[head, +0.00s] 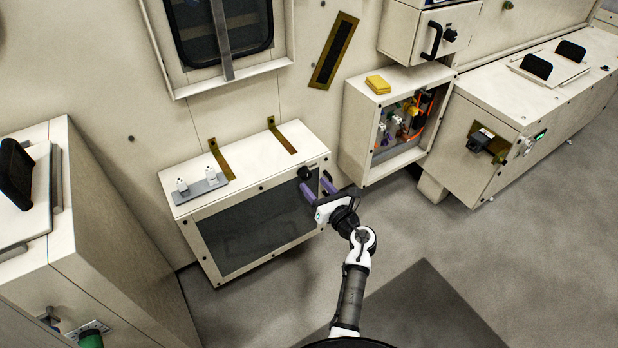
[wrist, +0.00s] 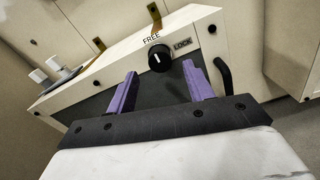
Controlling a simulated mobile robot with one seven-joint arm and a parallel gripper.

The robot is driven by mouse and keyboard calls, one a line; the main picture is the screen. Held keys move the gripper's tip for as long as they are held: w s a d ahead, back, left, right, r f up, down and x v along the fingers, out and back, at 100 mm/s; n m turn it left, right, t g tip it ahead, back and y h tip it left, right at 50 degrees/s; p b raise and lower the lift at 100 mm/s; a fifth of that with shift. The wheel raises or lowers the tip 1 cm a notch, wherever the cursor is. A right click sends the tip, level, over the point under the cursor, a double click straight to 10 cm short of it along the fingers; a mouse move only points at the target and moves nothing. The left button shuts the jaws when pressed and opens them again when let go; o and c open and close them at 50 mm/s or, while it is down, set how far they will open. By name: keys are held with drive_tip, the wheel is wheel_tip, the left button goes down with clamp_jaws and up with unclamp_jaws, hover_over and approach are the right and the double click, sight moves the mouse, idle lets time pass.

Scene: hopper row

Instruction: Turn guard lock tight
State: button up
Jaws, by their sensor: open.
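The guard lock is a round black knob (wrist: 159,58) with a white pointer mark, on the front of a cream cabinet (wrist: 95,70). In the wrist view the label FREE is above it and the label LOCK is to its right. The white mark points up toward FREE. My gripper (wrist: 163,80) is open, its two purple fingers pointing at the knob, one on each side in the picture. No contact with the knob shows. In the head view my gripper (head: 317,190) is at the right end of the cabinet front, close to the dark knob (head: 304,173).
A black handle (wrist: 223,76) sits right of the knob, close to the right finger. A grey plate with two white fittings (head: 202,185) lies on the cabinet top. An open box with coloured parts (head: 400,125) hangs to the right. The floor in front is clear.

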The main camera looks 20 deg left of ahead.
sight(307, 177)
drive_tip(key=shift+x, duration=2.15)
drive_tip(key=shift+c, duration=0.3)
drive_tip(key=c, duration=0.9)
